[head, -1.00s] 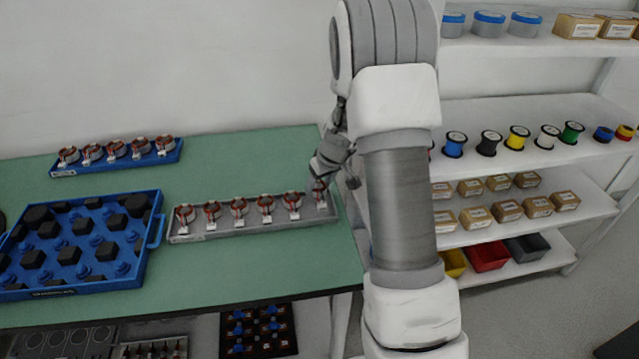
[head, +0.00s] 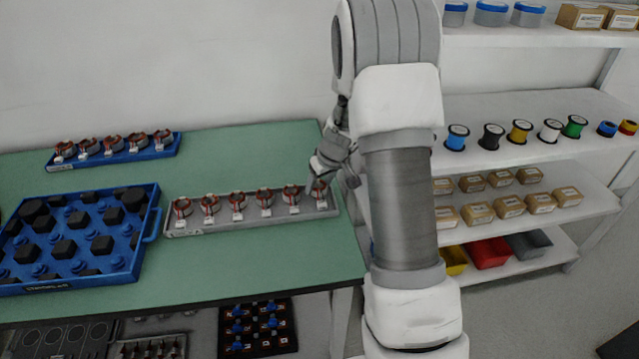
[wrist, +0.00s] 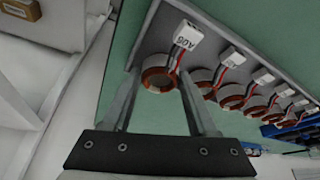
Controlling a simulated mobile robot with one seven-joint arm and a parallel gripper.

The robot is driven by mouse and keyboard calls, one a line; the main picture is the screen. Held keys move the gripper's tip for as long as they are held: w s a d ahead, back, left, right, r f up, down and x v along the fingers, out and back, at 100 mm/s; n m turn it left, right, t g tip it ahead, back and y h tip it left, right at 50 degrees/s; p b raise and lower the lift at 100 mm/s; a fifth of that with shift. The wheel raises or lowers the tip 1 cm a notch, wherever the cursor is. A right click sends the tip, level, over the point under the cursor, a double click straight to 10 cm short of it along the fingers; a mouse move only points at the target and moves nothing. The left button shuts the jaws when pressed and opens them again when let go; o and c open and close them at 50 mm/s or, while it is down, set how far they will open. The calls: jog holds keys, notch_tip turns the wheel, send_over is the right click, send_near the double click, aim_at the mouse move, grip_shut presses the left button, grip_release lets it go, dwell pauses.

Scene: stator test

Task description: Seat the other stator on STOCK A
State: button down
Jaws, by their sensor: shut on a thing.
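A long grey tray (head: 250,223) on the green bench carries a row of several stators, copper-ringed with white tags. My gripper (head: 320,182) is at its right end, shut on the end stator (head: 319,195). In the wrist view the fingers (wrist: 160,78) stand on either side of that stator (wrist: 157,79), whose white tag (wrist: 187,36) seems to read A06. The stator is at the tray; I cannot tell whether it is fully down. A smaller blue tray (head: 120,158) at the back left holds another row of stators. I cannot read which tray is STOCK A.
A large blue tray (head: 148,232) with black hexagonal blocks and blue knobs sits left of the grey tray. A white shelf (head: 500,170) with spools, boxes and bins stands to the right. The bench front, below the grey tray, is clear.

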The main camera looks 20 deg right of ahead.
jog(key=shift+f+b, duration=0.25)
jog(key=shift+b, duration=0.25)
dwell(0.4)
jog(key=shift+c, duration=1.7)
grip_release()
jog(key=shift+r, duration=0.1)
jog(key=shift+r+p, duration=1.5)
jog(key=shift+r, duration=0.95)
